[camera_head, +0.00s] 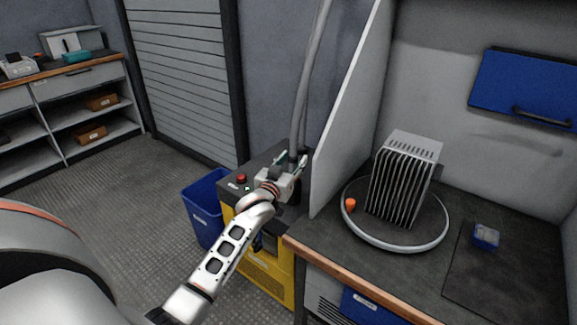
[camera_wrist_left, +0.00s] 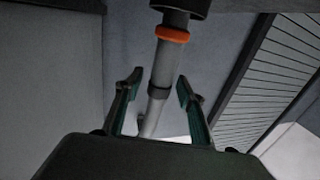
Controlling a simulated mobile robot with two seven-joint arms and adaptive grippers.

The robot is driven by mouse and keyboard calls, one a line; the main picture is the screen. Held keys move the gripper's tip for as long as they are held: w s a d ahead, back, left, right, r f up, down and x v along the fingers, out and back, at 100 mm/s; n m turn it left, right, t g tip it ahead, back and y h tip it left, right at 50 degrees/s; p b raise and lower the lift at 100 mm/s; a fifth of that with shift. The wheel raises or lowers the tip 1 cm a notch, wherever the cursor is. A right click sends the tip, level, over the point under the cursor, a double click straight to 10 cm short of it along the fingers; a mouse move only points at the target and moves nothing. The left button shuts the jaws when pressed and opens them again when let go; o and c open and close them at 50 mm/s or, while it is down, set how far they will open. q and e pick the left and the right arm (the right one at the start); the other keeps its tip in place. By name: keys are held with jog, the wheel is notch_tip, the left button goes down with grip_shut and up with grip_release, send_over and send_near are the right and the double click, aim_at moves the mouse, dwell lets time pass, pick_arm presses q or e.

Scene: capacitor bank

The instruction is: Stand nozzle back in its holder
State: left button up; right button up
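My left gripper (camera_head: 290,162) is over the top of the yellow-and-black cabinet (camera_head: 262,275), at the lower end of a grey hose (camera_head: 309,85). In the left wrist view its two teal-padded fingers (camera_wrist_left: 158,95) stand apart. A grey tube with an orange ring (camera_wrist_left: 172,34), seemingly the nozzle on the hose, runs between or just beyond them. Gaps show on both sides of the tube. Its upper end meets a dark round part (camera_wrist_left: 184,8) cut off by the picture edge. I cannot make out the holder; the gripper hides that spot in the head view. My right gripper is out of view.
A partition (camera_head: 346,95) stands close right of the gripper. Beyond it, the workbench bears a round turntable (camera_head: 385,243) with a finned block (camera_head: 404,180), and a small blue box (camera_head: 486,237). A blue bin (camera_head: 204,205) stands left of the cabinet. Floor at left is clear.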

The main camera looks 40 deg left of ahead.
pick_arm(q)
jog(key=v, duration=1.1)
jog(key=shift+s, duration=0.4)
dwell(0.3)
